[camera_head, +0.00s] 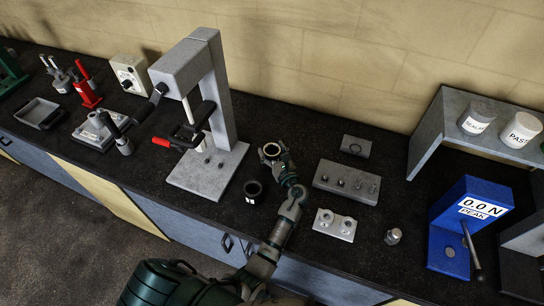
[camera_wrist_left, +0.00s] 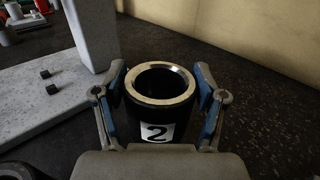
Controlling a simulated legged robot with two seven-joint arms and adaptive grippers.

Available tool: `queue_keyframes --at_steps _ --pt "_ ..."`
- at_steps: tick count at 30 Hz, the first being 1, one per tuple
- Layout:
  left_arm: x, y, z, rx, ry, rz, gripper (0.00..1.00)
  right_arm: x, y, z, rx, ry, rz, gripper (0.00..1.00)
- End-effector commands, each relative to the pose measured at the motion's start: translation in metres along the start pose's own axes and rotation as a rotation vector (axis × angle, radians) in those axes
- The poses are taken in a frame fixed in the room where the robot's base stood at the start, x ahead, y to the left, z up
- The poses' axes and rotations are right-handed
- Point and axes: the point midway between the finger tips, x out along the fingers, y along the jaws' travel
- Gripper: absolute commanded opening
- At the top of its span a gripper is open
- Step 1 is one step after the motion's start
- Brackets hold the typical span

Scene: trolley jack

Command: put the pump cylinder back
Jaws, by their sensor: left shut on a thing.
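A dark cylinder with a bright metal rim and a white label reading 2 (camera_wrist_left: 155,105) stands upright between the fingers of my left gripper (camera_wrist_left: 160,100) in the left wrist view. My left gripper (camera_head: 279,160) is shut on it, with a finger on each side. In the head view the cylinder's open top (camera_head: 271,151) shows beside the fingers, right of the grey press (camera_head: 222,95). I cannot tell whether its bottom touches the bench. A second black cylinder (camera_head: 253,192) stands on the bench, nearer the front edge. My right gripper is not in view.
The press base plate (camera_head: 190,178) lies just left. A grey block with several studs (camera_head: 350,183), a smaller plate (camera_head: 334,225) and a hex fitting (camera_head: 393,236) lie right. A blue force gauge (camera_head: 455,240) and a shelf (camera_head: 430,137) stand farther right.

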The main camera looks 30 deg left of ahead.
Motion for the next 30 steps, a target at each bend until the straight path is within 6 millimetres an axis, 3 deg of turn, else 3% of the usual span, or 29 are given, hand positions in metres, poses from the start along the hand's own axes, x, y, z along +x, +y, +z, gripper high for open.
queue_keyframes --at_steps 6,14,15,18,30 --pt "0.003 0.002 -0.028 0.001 -0.001 0.0 0.01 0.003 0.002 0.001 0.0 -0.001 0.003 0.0" --pt "0.0 0.0 -0.031 0.0 -0.004 0.0 0.01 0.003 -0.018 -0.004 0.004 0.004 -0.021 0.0" --pt "-0.001 0.0 -0.033 0.002 0.0 0.0 0.73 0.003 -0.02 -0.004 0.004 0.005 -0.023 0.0" --pt "-0.002 -0.001 -0.033 0.003 0.0 0.0 0.96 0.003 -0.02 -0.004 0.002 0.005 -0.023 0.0" --pt "-0.004 0.001 -0.034 0.001 0.002 -0.001 0.96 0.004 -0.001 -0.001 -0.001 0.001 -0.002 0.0"
